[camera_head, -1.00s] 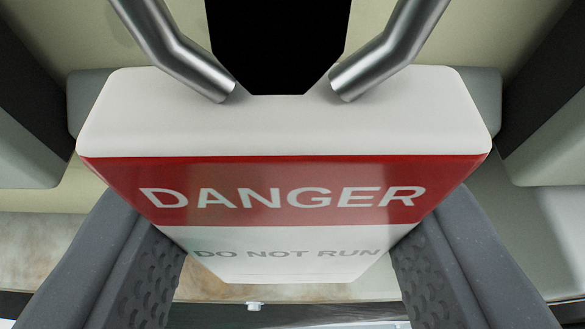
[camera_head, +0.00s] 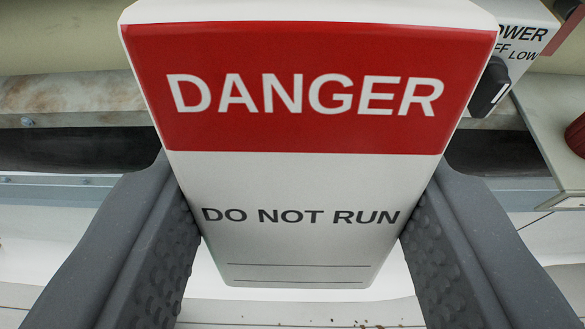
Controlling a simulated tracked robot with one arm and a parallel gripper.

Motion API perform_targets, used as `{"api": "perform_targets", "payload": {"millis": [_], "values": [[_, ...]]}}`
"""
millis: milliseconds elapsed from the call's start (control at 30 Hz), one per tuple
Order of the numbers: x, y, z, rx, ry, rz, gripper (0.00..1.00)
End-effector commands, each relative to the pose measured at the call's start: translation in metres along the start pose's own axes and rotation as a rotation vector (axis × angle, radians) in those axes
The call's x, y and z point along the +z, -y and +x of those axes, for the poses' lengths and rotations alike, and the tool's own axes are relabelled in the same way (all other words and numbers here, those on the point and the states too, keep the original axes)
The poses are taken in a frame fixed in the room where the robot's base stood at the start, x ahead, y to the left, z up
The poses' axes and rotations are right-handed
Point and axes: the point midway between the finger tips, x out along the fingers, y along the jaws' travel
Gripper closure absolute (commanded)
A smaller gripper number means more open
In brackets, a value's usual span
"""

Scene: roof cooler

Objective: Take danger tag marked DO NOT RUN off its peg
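The danger tag (camera_head: 300,185) fills the middle of the view. It has a red upper band with white DANGER lettering and a white lower part reading DO NOT RUN, with thin lines below. My gripper (camera_head: 303,235) has one dark grey textured finger against each side edge of the tag's lower half, and it appears shut on the tag. The tag's face is turned toward the camera. Its top end is cut off by the frame's upper edge, so its wire loop and the peg are out of view.
A white control box (camera_head: 513,42) with POWER and LOW lettering and a black knob (camera_head: 489,88) stands behind the tag at upper right. A dark red round object (camera_head: 576,135) shows at the right edge. A stained beige ledge (camera_head: 70,95) runs behind at left.

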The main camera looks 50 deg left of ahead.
Motion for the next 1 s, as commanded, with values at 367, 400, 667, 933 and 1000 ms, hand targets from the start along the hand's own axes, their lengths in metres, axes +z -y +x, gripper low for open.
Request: {"api": "perform_targets", "payload": {"millis": [367,400,667,933,1000], "values": [[-0.006,0.0,-0.004,-0.009,-0.001,-0.005,0.99],[-0.006,0.0,-0.004,-0.01,-0.001,-0.005,0.99],[-0.011,0.001,-0.004,-0.012,0.0,-0.006,0.99],[-0.012,0.001,-0.004,-0.013,0.0,-0.006,0.99],[-0.012,0.001,-0.004,-0.013,0.0,-0.006,0.99]]}}
